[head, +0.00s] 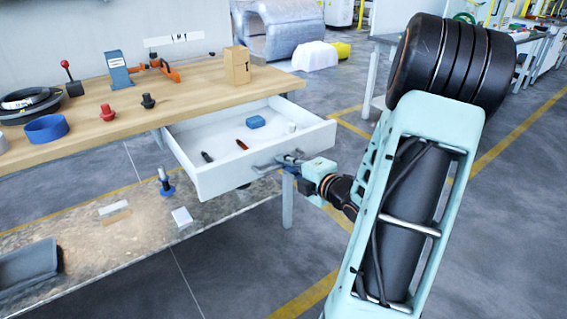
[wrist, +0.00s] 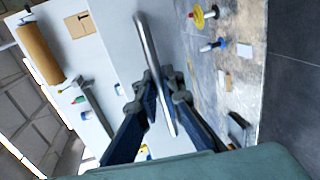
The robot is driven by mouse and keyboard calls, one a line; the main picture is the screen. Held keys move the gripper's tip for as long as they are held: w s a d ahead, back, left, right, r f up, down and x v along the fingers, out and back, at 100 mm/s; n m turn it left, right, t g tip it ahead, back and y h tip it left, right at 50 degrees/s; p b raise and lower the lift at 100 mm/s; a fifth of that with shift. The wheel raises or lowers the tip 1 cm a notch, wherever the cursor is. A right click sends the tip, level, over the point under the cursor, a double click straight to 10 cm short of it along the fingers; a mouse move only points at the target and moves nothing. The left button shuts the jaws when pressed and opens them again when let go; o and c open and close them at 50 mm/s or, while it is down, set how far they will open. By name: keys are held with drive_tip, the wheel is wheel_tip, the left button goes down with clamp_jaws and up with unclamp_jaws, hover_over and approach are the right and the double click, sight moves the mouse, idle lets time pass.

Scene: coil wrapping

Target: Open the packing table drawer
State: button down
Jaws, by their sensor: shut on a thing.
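The packing table (head: 120,110) has a wooden top, and its white drawer (head: 225,176) stands pulled out below it, with the inside open to view. The drawer holds a blue block (head: 256,121), an orange-and-dark tool (head: 242,144) and a dark tool (head: 207,157). The drawer's grey bar handle (head: 266,168) is on its front. My gripper (head: 288,160) is at the right part of this handle. In the wrist view the metal handle bar (wrist: 150,50) passes between the dark fingers of my gripper (wrist: 160,95), which are shut on it.
A cardboard box (head: 237,65), an orange tool (head: 160,66) and a blue ring (head: 46,128) stand on the tabletop. A lower shelf (head: 120,240) holds a grey bin (head: 28,270) and small items. The floor in front of the drawer is clear.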

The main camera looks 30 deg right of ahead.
drive_tip(key=c, duration=2.3)
unclamp_jaws()
drive_tip(key=shift+c, duration=0.2)
drive_tip(key=v, duration=1.2)
